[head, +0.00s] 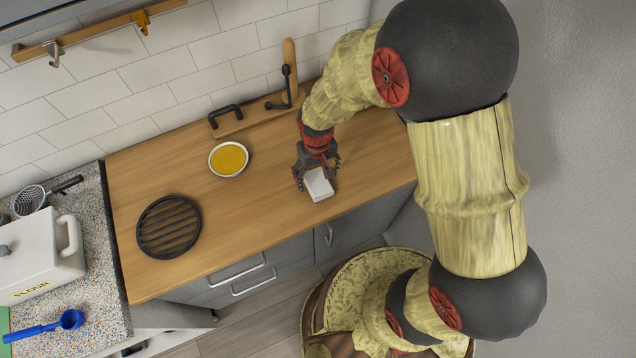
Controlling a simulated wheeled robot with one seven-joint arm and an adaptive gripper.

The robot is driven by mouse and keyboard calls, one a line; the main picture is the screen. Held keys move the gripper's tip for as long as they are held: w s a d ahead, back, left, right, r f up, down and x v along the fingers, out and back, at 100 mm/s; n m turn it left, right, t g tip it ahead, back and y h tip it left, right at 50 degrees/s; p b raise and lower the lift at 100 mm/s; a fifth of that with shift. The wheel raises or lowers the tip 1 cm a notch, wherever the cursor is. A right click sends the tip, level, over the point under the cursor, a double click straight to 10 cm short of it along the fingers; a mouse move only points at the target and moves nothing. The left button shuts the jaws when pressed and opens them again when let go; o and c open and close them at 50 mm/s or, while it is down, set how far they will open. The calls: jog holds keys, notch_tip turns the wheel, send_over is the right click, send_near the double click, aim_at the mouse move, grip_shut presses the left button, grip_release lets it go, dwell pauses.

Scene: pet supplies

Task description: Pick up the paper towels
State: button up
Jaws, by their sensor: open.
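A small white block-shaped item (318,185), which looks like the paper towels, lies on the wooden counter (190,270) near its right part. My gripper (316,178) is directly over it, pointing down, with its dark fingers on either side of its far end. The fingers are open. Whether they touch the white item cannot be told from this view. The far end of the item is partly hidden by my gripper.
A bowl of yellow-orange food (229,158) and a round black grate (169,227) lie to the left. A wooden board with a black handle (228,118) is by the tiled wall.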

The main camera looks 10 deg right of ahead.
aim_at(317, 180)
jog(key=shift+f, duration=1.5)
jog(key=shift+c, duration=1.3)
jog(key=c, duration=0.7)
jog(key=shift+r, duration=0.1)
